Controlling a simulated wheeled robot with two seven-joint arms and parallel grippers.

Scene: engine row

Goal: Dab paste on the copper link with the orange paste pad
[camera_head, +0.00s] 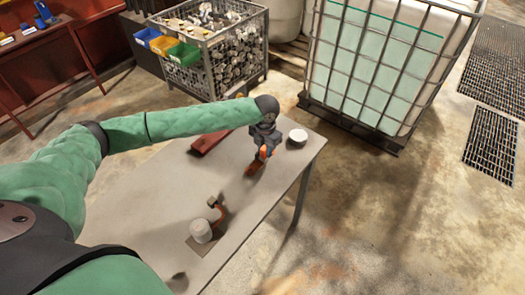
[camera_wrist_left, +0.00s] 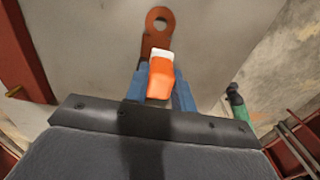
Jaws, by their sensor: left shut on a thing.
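My left gripper (camera_head: 263,149) is over the far end of the grey table and is shut on the orange paste pad (camera_head: 264,153). In the left wrist view the pad (camera_wrist_left: 160,76) sits between the blue fingers (camera_wrist_left: 160,88). The copper link (camera_head: 254,168) lies flat on the table just below the pad. In the left wrist view the link (camera_wrist_left: 155,40) runs up from behind the pad, with its holed round end showing. The pad covers its near part. I cannot tell whether the pad touches the link. My right gripper is not in view.
A white round pot (camera_head: 298,136) stands right of the gripper. A red bar or tray (camera_head: 211,141) lies to the left. A plate with a white cylinder (camera_head: 200,231) and a copper-coloured strip (camera_head: 218,210) is nearer. The table's middle (camera_head: 150,205) is clear. A caged tank (camera_head: 385,60) stands behind.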

